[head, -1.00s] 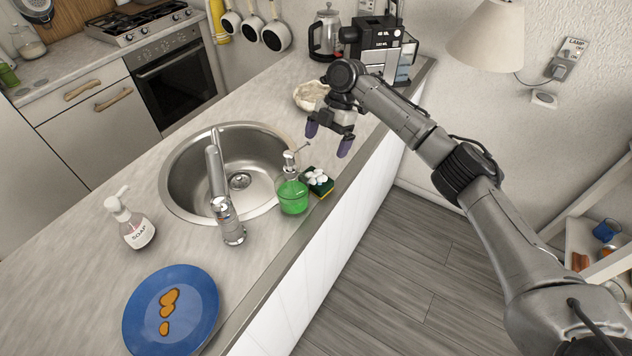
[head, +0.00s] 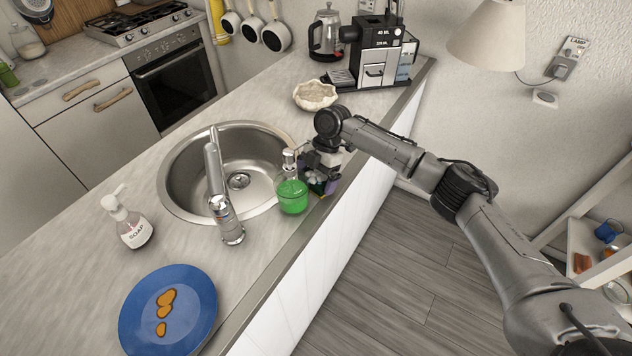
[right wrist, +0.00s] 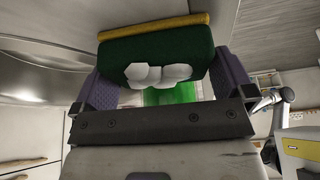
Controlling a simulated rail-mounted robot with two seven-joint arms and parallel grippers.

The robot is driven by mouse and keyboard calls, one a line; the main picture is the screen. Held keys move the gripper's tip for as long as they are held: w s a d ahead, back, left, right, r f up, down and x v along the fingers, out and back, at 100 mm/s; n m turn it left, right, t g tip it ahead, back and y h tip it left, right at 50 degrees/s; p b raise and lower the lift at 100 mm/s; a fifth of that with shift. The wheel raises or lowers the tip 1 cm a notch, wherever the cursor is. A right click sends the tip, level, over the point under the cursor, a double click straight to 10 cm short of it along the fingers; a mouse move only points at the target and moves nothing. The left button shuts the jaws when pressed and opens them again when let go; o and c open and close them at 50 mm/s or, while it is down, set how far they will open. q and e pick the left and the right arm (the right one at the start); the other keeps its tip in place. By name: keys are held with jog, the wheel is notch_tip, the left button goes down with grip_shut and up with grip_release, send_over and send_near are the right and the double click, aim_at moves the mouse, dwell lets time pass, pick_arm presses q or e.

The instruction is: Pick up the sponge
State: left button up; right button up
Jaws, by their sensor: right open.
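The sponge (right wrist: 155,52) is green with a yellow layer and white foam on it. In the right wrist view it lies between the two purple fingers of my right gripper (right wrist: 165,92), which is open around it. In the head view my right gripper (head: 318,182) is over the sponge, beside the green soap dispenser (head: 292,196), and hides most of the sponge. Whether the fingers touch the sponge cannot be told. My left gripper is not in view.
The green dispenser stands close to the left of my right gripper. The steel sink (head: 180,185) and faucet (head: 228,222) are further left. A soap bottle (head: 132,226) and a blue plate (head: 190,330) are on the counter. The counter's front edge is just right of the gripper.

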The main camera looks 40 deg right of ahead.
jog(key=shift+a+f, duration=0.15)
jog(key=shift+f, duration=0.25)
jog(key=shift+c, duration=0.4)
jog(key=c, duration=0.5)
jog(key=shift+r, duration=0.2)
